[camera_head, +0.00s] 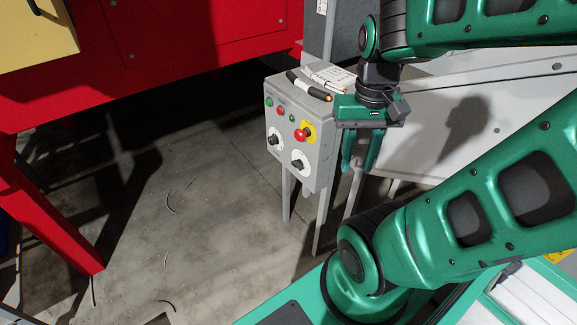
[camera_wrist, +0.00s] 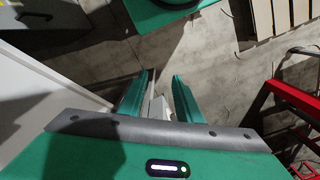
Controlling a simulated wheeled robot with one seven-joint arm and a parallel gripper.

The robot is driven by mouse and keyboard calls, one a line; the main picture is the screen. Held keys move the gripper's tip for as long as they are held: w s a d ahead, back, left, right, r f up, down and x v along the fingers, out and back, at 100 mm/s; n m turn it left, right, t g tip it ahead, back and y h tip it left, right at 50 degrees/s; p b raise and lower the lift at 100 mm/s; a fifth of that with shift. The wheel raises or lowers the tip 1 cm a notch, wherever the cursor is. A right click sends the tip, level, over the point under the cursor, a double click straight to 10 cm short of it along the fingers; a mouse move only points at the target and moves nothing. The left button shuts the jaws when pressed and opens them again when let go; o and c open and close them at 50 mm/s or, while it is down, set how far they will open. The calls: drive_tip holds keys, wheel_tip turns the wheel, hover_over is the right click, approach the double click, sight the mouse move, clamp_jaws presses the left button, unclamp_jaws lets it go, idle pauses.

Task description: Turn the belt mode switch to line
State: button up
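A grey control box (camera_head: 307,150) stands on legs in the head view. Its front carries two black rotary switches on white round plates, an upper left one (camera_head: 275,140) and a lower right one (camera_head: 298,163). Labels are too small to read, so I cannot tell which is the belt mode switch or where either points. My gripper (camera_head: 359,168) hangs fingers down just right of the box's front face, apart from both switches. Its two green fingers are spread with nothing held between them; the wrist view also shows my gripper (camera_wrist: 163,75) with a gap between the fingers.
The box also bears a red emergency stop knob (camera_head: 302,134) on yellow and small buttons. A dark pen-like object (camera_head: 308,86) and papers (camera_head: 330,76) lie on top. A red machine frame (camera_head: 180,45) stands behind left. Floor (camera_head: 210,220) in front is mostly clear, with cable scraps.

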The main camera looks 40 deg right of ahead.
drive_tip(key=shift+o, duration=1.2)
drive_tip(key=o, duration=0.4)
drive_tip(key=shift+s+d+r, duration=0.1)
drive_tip(key=shift+s+r, duration=0.1)
drive_tip(key=shift+s, duration=0.25)
drive_tip(key=shift+o, duration=0.2)
drive_tip(key=m+g+h, duration=0.4)
drive_tip(key=m+h, duration=0.6)
drive_tip(key=h, duration=0.2)
approach(295, 166)
drive_tip(key=s+d+r, duration=0.3)
drive_tip(key=s+r, duration=0.1)
drive_tip(key=s, duration=0.3)
drive_tip(key=w+a+f+m+t+h, duration=0.1)
drive_tip(key=w+a+f+t+h, duration=0.4)
drive_tip(key=f, duration=0.3)
drive_tip(key=shift+h, duration=0.6)
drive_tip(key=d, duration=0.5)
drive_tip(key=s+d, duration=0.1)
drive_tip(key=d, duration=0.2)
drive_tip(key=shift+d+f, duration=0.25)
drive_tip(key=shift+d, duration=0.1)
